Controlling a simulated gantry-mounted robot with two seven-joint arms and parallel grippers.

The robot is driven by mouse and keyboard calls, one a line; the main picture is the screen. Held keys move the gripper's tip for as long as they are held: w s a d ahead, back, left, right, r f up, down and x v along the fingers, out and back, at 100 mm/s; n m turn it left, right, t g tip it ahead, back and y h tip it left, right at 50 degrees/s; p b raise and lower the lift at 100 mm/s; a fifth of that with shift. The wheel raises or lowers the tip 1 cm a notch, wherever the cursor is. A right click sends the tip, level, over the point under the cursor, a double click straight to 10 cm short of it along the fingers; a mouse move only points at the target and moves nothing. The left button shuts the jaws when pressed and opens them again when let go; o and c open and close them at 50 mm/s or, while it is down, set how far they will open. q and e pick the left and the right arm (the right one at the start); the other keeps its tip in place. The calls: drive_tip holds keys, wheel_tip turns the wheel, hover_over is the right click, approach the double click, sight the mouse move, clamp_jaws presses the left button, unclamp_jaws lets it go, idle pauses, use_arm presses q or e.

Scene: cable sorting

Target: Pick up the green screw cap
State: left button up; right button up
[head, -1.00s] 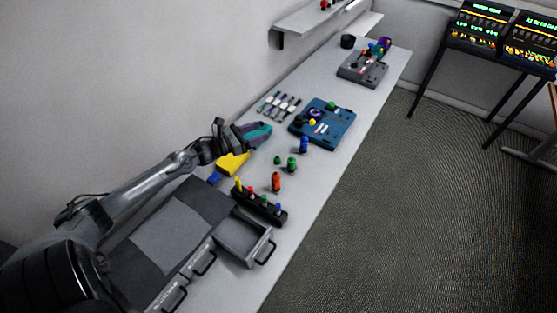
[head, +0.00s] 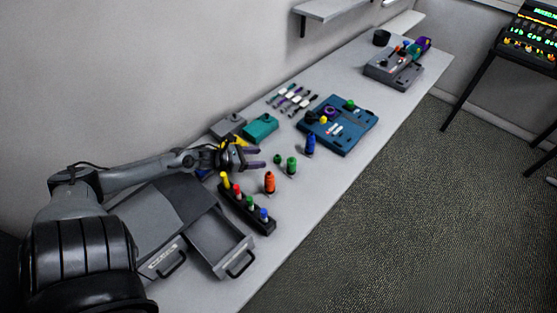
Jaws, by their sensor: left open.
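A small green cap (head: 278,159) sits on the table beside a green bottle (head: 291,167). My left gripper (head: 257,158) is open and empty, with its fingers pointing right toward the small green cap and a short gap between them. Whether the fingertips are level with the cap is hard to tell. Another green round piece (head: 350,104) is on the blue box (head: 345,138) farther back. My right gripper is not in view.
An orange bottle (head: 270,183) and a black rack with several coloured pegs (head: 259,220) stand nearer. A blue bottle (head: 311,146) is behind the green one. A teal box (head: 261,127) lies behind my gripper. An open drawer (head: 222,240) is in front.

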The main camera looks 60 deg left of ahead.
sight(275, 157)
use_arm(q)
drive_tip(key=shift+x, duration=1.1)
drive_tip(key=shift+b+x, duration=0.8)
drive_tip(key=shift+x, duration=1.9)
drive_tip(key=shift+c, duration=0.4)
drive_tip(key=c, duration=1)
drive_tip(key=shift+r, duration=0.1)
